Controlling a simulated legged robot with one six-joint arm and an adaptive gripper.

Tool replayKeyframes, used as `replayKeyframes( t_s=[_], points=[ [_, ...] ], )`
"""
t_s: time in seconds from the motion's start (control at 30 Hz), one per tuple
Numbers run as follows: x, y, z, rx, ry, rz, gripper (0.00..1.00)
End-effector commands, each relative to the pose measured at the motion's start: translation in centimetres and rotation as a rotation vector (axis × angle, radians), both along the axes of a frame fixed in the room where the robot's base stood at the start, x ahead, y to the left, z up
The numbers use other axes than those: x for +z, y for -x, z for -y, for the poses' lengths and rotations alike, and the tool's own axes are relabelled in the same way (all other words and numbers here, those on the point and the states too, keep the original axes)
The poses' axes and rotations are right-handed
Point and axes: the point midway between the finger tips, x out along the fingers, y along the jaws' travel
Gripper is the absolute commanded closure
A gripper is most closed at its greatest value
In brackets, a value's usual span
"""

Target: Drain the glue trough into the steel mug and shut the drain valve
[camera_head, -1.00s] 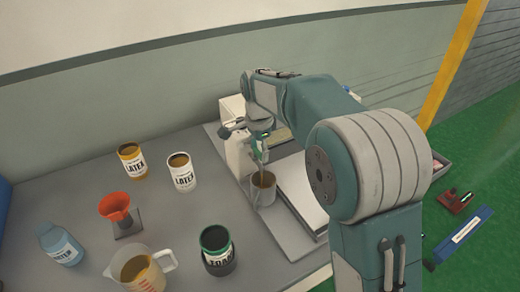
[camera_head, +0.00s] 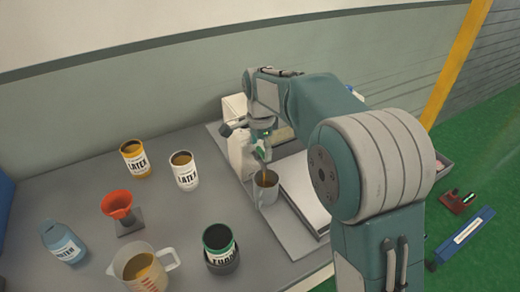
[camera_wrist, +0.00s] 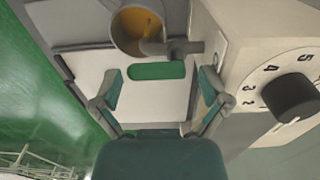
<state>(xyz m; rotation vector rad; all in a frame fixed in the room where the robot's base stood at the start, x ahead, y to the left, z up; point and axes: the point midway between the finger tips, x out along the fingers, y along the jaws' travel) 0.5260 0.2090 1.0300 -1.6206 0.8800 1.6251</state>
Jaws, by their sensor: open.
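The steel mug (camera_head: 268,192) stands upright beneath the spout of the pale machine (camera_head: 240,155), and a thin amber stream falls into it. In the wrist view the mug (camera_wrist: 120,35) holds amber glue (camera_wrist: 136,24). The grey drain valve (camera_wrist: 182,48) juts from the machine above the mug. A green handle (camera_wrist: 157,71) lies crosswise just below the valve in the picture. My gripper (camera_wrist: 160,84) is open, its fingers apart on either side of the green handle, with no clear contact. The trough's inside is hidden in both views.
A numbered dial (camera_wrist: 290,97) is on the machine close to my right finger. Latex cans (camera_head: 185,172), a red funnel (camera_head: 117,205), a jug (camera_head: 143,270), a dark green can (camera_head: 219,248) and a blue bottle (camera_head: 63,243) stand left. A flat pale plate (camera_head: 302,190) lies right of the mug.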

Motion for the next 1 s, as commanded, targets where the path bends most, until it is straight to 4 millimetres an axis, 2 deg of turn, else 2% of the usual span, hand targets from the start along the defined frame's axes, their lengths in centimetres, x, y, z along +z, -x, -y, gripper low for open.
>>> replayKeyframes(
  t_s=[0.17,0.4,0.6,0.73,1.0],
  points=[
    [2.7,-0.1,-0.1,0.000,-0.003,0.008,0.00],
    [7.7,-0.2,-0.2,-0.001,0.000,0.004,0.00],
    [10.7,-0.2,-0.3,-0.001,0.001,0.000,0.00],
    [11.4,-0.1,-0.3,-0.001,0.002,-0.002,0.00],
    [11.5,-0.1,-0.3,-0.001,0.003,-0.003,0.00]
  ],
)
